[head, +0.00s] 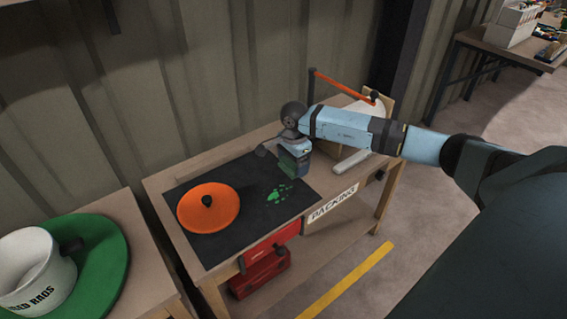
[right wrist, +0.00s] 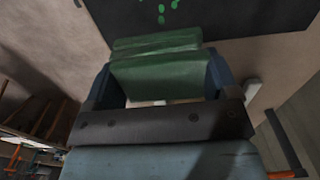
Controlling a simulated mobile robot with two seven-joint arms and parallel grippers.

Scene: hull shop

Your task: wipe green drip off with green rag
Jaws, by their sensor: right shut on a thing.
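The green drip (head: 279,193) is a cluster of bright green spots on the black mat (head: 245,228) of the packing bench. It also shows at the top of the right wrist view (right wrist: 165,12). My right gripper (head: 296,168) is shut on the green rag (right wrist: 157,72), which fills the space between its fingers. In the head view only a small dark green part of the rag (head: 288,163) shows. The rag is at the mat's back right, a little beyond the drip and apart from it in the picture. My left gripper is not in view.
An orange lid with a black knob (head: 208,207) lies on the mat left of the drip. A red toolbox (head: 260,275) sits under the bench. A corrugated wall runs behind.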

